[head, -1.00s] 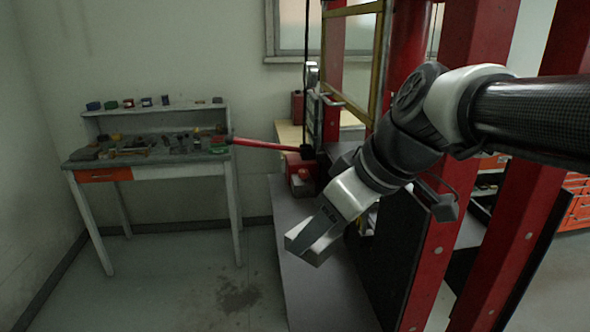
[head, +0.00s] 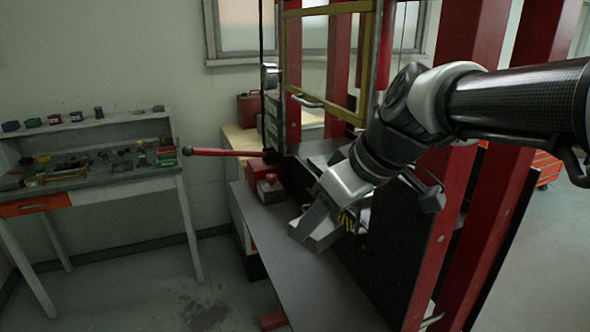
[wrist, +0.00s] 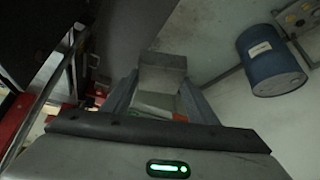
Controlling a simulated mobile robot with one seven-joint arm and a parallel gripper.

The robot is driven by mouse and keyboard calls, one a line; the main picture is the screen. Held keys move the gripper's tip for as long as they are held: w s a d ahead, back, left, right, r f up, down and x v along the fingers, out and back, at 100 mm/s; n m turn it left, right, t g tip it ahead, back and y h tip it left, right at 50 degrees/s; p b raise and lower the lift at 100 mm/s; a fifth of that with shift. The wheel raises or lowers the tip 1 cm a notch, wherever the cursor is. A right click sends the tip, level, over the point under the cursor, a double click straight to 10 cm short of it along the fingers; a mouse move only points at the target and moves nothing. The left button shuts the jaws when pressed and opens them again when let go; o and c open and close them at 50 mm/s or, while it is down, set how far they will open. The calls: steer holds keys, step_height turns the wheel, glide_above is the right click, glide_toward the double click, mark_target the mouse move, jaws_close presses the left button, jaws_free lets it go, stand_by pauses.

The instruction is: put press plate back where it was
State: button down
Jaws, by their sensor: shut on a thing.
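The press plate, a light grey metal block, is in my gripper (head: 318,226), and its pale face (head: 327,236) shows in the head view. In the wrist view the plate (wrist: 162,82) lies between the two fingers, and part of it is hidden by the gripper body. My gripper is shut on it and points down and to the left, over or beside the grey bench top (head: 290,270). I cannot tell whether the plate touches the bench. The red press frame (head: 450,220) stands right of my gripper.
A red lever handle (head: 225,152) sticks out left from the press. A red unit (head: 268,187) sits behind the plate. A workbench (head: 100,180) with small items stands at far left. A blue barrel (wrist: 270,60) shows in the wrist view. Open floor lies front left.

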steer(key=w+a+f+m+t+h+b, duration=0.15)
steer(key=w+f+m+b, duration=0.45)
steer(key=w+f, duration=1.2)
steer(key=shift+n+h, duration=0.25)
steer(key=shift+n, duration=0.55)
steer(key=shift+w+a+f+b, duration=0.1)
steer(key=shift+w+f+b, duration=0.4)
steer(key=shift+f, duration=1)
steer(key=shift+w+d+f+b, duration=0.1)
steer(key=shift+w+f+b, duration=0.45)
steer(key=shift+f, duration=0.9)
steer(key=shift+w+a+f+b, duration=0.1)
steer(key=shift+w+f+b, duration=0.4)
steer(key=shift+f, duration=1)
steer(key=shift+s+f+b, duration=0.2)
steer(key=shift+b, duration=0.2)
steer(key=c, duration=0.7)
jaws_free()
steer(key=shift+s+f, duration=0.1)
